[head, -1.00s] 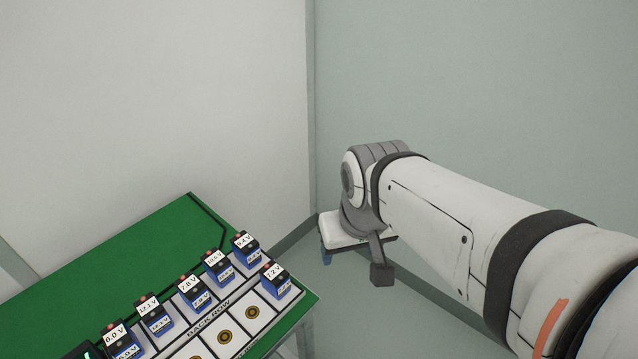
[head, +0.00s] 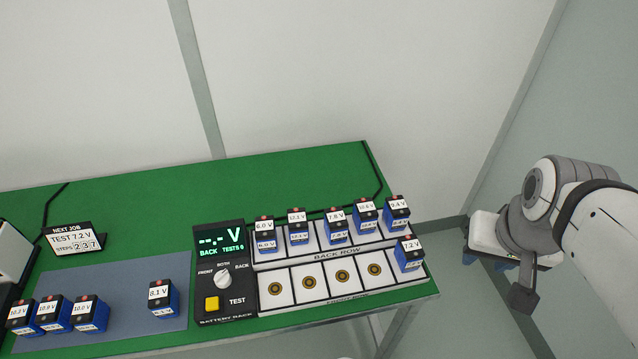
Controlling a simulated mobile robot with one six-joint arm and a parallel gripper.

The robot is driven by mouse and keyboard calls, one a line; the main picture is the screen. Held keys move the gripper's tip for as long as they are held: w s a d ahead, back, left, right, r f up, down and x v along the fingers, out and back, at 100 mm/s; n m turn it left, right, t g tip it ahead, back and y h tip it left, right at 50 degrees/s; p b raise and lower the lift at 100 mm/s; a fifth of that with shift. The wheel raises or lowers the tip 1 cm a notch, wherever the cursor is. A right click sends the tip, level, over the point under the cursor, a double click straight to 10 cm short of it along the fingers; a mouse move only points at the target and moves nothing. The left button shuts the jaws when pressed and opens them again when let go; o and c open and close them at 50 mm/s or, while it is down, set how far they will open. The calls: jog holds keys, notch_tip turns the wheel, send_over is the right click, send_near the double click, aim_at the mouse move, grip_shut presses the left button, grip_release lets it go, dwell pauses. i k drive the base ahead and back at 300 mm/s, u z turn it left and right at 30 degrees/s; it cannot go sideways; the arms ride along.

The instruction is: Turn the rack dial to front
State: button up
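The battery rack (head: 252,318) stands on the green table, with its control panel at its left end. The rack dial (head: 222,279) is a white knob on the black panel, with FRONT marked to its left, BOTH above and BACK to its right. The display (head: 221,243) reads "--.- V", BACK and TESTS 0. The knob appears turned toward BACK, though its pointer is small. My gripper (head: 486,262) hangs at the right, off the table and far from the dial. Its blue fingers look apart with nothing between them; my arm partly hides it.
A yellow TEST button (head: 212,304) sits below the dial. Batteries fill the back row; one 7.2 V battery (head: 409,254) stands at the front row's right end. Several batteries stand on a grey mat (head: 125,308) at left. A NEXT JOB sign (head: 73,239) reads TEST 7.2 V.

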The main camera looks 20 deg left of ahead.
aim_at(222, 279)
jog(key=u, duration=1.55)
jog(key=k, duration=1.1)
jog(key=u, duration=1.05)
jog(key=i, duration=1)
jog(key=z, duration=0.5)
